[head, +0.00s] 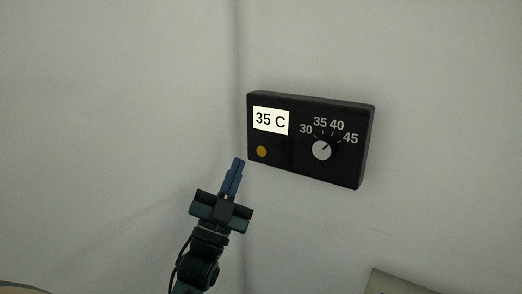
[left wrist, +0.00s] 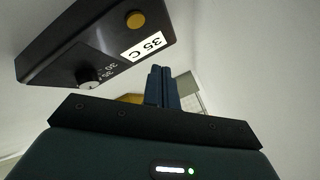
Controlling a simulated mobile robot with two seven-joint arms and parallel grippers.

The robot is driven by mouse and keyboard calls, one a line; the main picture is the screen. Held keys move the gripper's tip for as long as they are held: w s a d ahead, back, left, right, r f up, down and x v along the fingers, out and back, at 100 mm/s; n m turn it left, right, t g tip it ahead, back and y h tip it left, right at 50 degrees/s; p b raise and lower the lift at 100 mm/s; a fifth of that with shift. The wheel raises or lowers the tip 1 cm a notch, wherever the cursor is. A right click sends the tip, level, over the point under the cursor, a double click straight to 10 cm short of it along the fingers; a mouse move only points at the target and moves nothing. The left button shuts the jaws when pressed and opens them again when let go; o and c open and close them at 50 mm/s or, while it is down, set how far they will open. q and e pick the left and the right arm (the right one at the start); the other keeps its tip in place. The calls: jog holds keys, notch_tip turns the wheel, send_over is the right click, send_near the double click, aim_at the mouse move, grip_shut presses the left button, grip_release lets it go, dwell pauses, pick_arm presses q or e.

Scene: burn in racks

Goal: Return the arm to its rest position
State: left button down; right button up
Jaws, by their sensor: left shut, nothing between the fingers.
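My left gripper (head: 237,172) is shut and empty, with its blue fingers together. It points up, just below and left of a black control box (head: 310,172) on the wall, and appears apart from it. In the left wrist view the shut fingers (left wrist: 160,80) show in the middle and the control box (left wrist: 75,48) is at the upper left. The box has a white display (head: 270,121) reading 35 C, an amber button (head: 262,151) and a light grey dial (head: 321,150) with marks 30, 35, 40 and 45. My right gripper is in neither view.
Pale walls meet at a vertical corner (head: 239,60) just left of the box. A grey object (head: 395,284) shows at the bottom right, partly cut off. The space left of my left arm looks clear.

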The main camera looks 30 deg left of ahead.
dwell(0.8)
pick_arm(q)
jog(key=s+d+f+n+g+h, duration=0.1)
jog(key=d+f+g, duration=0.3)
jog(key=f, duration=0.6)
jog(key=s+d+f+n+g+h, duration=0.1)
jog(key=d+f+g, duration=0.25)
jog(key=f, duration=0.65)
jog(key=s+d+f+n+g+h, duration=0.1)
jog(key=s+d+f+g, duration=0.3)
jog(key=s+f, duration=0.3)
jog(key=s+d+f+n+g, duration=0.1)
jog(key=s+d+f+g, duration=0.3)
jog(key=s+f, duration=0.4)
notch_tip(320, 180, down, 4)
jog(key=shift+s+d+f+g+h, duration=0.1)
jog(key=shift+s+d+g+h, duration=0.05)
jog(key=shift+d+g+h, duration=0.35)
jog(key=shift+a, duration=0.1)
